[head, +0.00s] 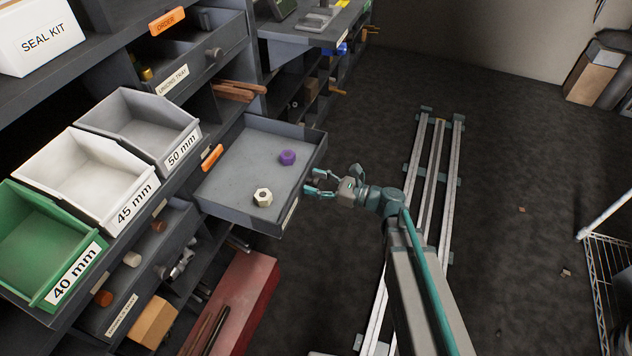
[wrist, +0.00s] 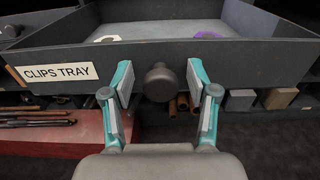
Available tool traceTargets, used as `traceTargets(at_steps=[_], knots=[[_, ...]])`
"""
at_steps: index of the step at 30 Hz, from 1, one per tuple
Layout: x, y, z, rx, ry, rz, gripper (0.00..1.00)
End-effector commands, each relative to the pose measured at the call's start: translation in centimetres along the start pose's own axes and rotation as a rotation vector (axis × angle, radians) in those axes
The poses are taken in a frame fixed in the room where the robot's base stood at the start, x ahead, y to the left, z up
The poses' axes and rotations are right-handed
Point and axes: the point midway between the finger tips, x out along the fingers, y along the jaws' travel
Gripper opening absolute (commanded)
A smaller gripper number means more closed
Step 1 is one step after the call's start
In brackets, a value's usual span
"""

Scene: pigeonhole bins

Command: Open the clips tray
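The clips tray (head: 232,180) is a grey drawer that stands pulled out from the shelving in the head view. In the wrist view its front (wrist: 190,62) fills the upper part, with a "CLIPS TRAY" label (wrist: 57,73) at left and a dark round knob (wrist: 160,82) in the middle. A pale hex nut (head: 263,197) and a purple nut (head: 287,157) lie in the tray. My gripper (head: 318,183) is at the tray's front. In the wrist view its fingers (wrist: 160,88) are apart on either side of the knob, with gaps showing.
Bins marked 40 mm (head: 40,235), 45 mm (head: 95,175) and 50 mm (head: 140,125) stand left of the tray. Another open drawer, the unions tray (head: 190,60), is above it. A red box (head: 240,300) sits below. Floor to the right is mostly clear beside my rail.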

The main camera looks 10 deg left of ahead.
Motion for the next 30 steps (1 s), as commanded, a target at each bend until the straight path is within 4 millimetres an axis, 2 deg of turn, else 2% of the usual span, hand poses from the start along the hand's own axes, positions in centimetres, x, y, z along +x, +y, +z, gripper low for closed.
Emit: traceTargets(at_steps=[8, 11, 24, 30], knots=[[-0.7, 0.0, 0.0, 0.000, 0.000, -0.002, 0.59], [-1.9, 0.0, 0.0, 0.000, 0.000, -0.003, 0.59], [-9.6, 0.0, 0.0, 0.000, 0.000, -0.004, 0.59], [-11.5, 0.0, 0.0, 0.000, 0.000, -0.001, 0.59]])
